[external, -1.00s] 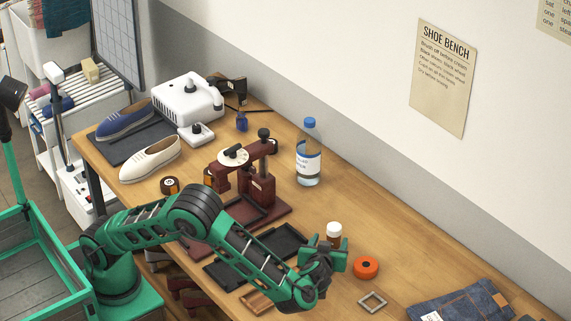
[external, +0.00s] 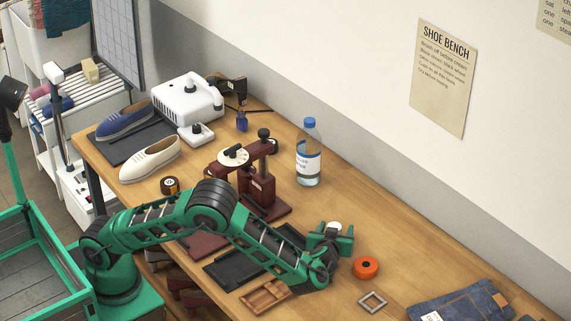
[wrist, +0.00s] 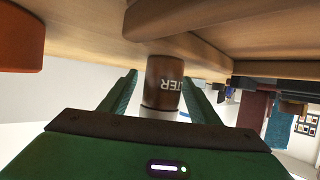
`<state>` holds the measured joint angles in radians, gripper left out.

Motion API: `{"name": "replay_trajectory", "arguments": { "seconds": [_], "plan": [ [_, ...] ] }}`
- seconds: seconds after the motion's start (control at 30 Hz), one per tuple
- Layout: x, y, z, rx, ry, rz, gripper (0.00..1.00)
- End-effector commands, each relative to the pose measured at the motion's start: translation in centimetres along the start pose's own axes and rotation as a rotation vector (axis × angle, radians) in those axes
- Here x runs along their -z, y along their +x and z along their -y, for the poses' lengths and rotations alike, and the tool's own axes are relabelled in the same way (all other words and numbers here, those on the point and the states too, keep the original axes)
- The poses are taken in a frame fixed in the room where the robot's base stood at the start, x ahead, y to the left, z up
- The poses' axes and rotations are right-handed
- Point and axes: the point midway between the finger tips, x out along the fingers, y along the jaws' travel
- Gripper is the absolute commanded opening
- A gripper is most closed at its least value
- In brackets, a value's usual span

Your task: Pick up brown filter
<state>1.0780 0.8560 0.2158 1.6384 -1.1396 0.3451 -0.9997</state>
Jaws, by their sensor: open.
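The brown filter (wrist: 164,84) is a small brown cylinder with pale lettering and a white cap. It stands on the wooden bench (external: 420,262). In the wrist view, which is upside down, it sits between my two green fingers, with a gap visible on each side. In the external view my gripper (external: 332,241) is around it and only its white cap (external: 334,226) shows; its brown body is hidden. My gripper is open.
An orange roll (external: 366,268) lies close to the right of my gripper. Beyond it are a square metal frame (external: 372,302) and folded jeans (external: 462,306). A clear bottle (external: 308,168) and a dark red press (external: 260,188) stand behind. A wooden tray (external: 265,297) lies in front.

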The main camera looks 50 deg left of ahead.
Motion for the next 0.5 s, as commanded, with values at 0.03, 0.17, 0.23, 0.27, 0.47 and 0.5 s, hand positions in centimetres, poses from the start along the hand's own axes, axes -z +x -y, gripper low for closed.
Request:
{"name": "replay_trajectory", "arguments": {
  "seconds": [0.03,0.17,0.23,0.27,0.47,0.5],
  "plan": [
    [-0.01,0.23,-0.01,-0.001,0.000,0.000,0.56],
    [-0.02,0.27,-0.03,-0.001,0.000,0.000,0.56],
    [-0.02,0.27,-0.02,-0.001,0.000,0.000,0.56],
    [-0.02,0.27,-0.02,-0.001,0.000,0.000,0.49],
    [-0.03,0.25,-0.02,-0.001,0.000,0.000,0.11],
    [-0.02,0.25,-0.03,-0.001,0.000,0.000,0.11]
  ]
}}
